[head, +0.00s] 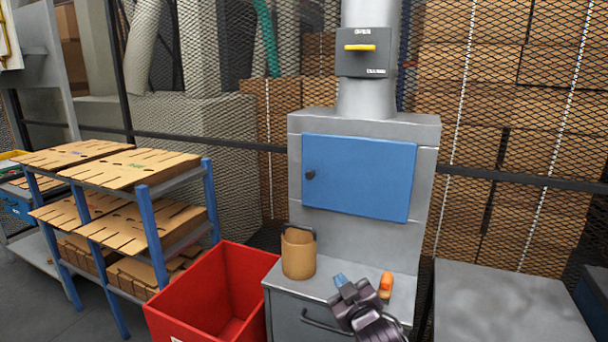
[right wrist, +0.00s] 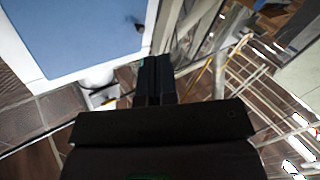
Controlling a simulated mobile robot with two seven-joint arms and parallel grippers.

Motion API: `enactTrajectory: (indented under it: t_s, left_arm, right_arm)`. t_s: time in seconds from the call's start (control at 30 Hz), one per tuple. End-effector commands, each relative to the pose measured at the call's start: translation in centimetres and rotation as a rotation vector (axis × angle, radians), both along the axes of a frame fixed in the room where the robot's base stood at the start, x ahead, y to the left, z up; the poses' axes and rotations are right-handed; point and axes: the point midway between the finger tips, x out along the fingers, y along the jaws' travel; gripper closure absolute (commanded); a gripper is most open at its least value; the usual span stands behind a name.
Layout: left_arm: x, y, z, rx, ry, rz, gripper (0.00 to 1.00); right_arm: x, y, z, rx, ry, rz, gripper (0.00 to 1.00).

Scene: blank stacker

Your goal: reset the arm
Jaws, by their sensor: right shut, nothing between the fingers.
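My right gripper (head: 342,282) is in front of the grey cabinet (head: 300,128), low in the head view. Its fingers are together and empty; they also show shut in the right wrist view (right wrist: 153,65). The cabinet's blue door (head: 358,178) is closed, with a dark knob at its left. The blue door also shows in the right wrist view (right wrist: 75,35), upper left. My left gripper is in neither view.
A tan canister (head: 298,254) and an orange object (head: 386,284) stand on the cabinet's ledge, either side of my gripper. A red bin (head: 190,305) is left of it. A blue-post rack (head: 155,235) holds flat cardboard. A grey box top (head: 510,300) is at right.

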Motion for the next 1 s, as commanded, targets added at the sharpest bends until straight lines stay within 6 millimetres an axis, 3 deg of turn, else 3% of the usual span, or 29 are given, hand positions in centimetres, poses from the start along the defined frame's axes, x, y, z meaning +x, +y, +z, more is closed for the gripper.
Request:
enactTrajectory:
  t_s: [0.3,0.57,0.7,0.9,1.0]
  left_arm:
    - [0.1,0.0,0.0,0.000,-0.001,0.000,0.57]
    - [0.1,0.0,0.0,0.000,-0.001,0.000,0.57]
    - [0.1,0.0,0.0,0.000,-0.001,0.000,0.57]
    - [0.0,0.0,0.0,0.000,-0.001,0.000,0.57]
    - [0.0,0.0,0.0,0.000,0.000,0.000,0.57]
  right_arm:
    - [-9.4,-8.2,-7.1,0.210,0.175,-0.115,1.00]
    - [-18.3,-14.0,-12.7,0.263,0.307,-0.232,1.00]
    - [-23.6,-16.7,-16.3,0.253,0.396,-0.302,1.00]
    - [-30.4,-18.7,-20.9,0.233,0.524,-0.370,1.00]
    - [-32.3,-19.1,-21.9,0.228,0.560,-0.386,1.00]
